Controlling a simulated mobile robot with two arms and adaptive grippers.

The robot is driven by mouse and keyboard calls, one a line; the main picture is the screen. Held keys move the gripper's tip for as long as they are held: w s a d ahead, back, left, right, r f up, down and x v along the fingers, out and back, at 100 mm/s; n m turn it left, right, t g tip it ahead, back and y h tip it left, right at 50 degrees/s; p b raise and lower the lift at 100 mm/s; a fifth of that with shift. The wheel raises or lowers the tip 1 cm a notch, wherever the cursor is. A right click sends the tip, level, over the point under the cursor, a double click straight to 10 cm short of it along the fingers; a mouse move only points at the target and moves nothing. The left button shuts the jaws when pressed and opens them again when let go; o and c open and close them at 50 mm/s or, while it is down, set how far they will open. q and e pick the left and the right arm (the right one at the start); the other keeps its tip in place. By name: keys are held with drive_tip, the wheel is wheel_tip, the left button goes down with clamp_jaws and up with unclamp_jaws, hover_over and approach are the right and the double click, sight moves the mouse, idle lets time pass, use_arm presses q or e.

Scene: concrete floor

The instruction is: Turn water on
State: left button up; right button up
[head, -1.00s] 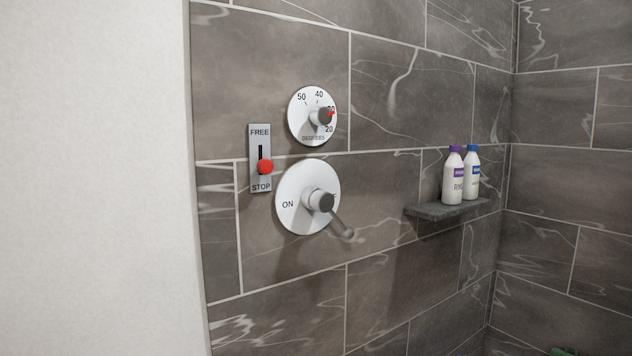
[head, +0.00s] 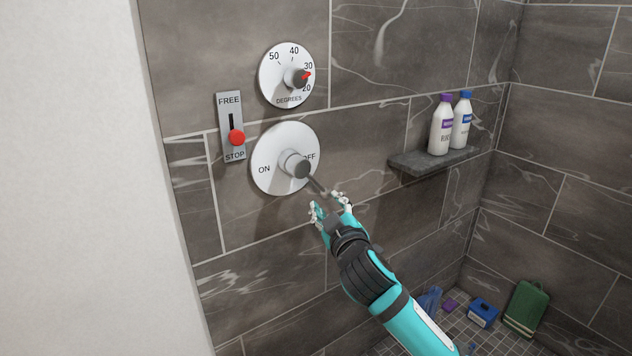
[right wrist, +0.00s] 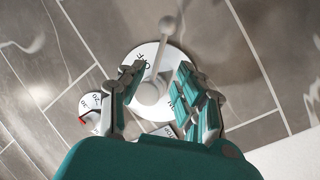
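The round white water dial (head: 270,165) is on the tiled wall, with ON at its left and OFF at its right. Its grey lever (head: 315,184) slants down and right, on the OFF side. My right gripper (head: 327,203) is open just below the lever's end. In the right wrist view the lever (right wrist: 162,52) shows between the spread fingers of my right gripper (right wrist: 160,70), on the white dial (right wrist: 133,57). Contact with the lever cannot be told. My left gripper is not in view.
A temperature dial (head: 272,85) is above, its red pointer near 30. A FREE/STOP slider (head: 230,108) with a red knob is at left. A stone shelf (head: 430,162) holds two bottles (head: 442,128). A green object (head: 526,308) and blue items are on the floor.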

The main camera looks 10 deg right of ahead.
sight(317, 186)
drive_tip(key=w, duration=1)
drive_tip(key=shift+w+a+p, duration=0.2)
drive_tip(key=shift+w+p, duration=0.1)
drive_tip(key=shift+p, duration=0.05)
drive_tip(key=shift+c, duration=0.3)
clamp_jaws()
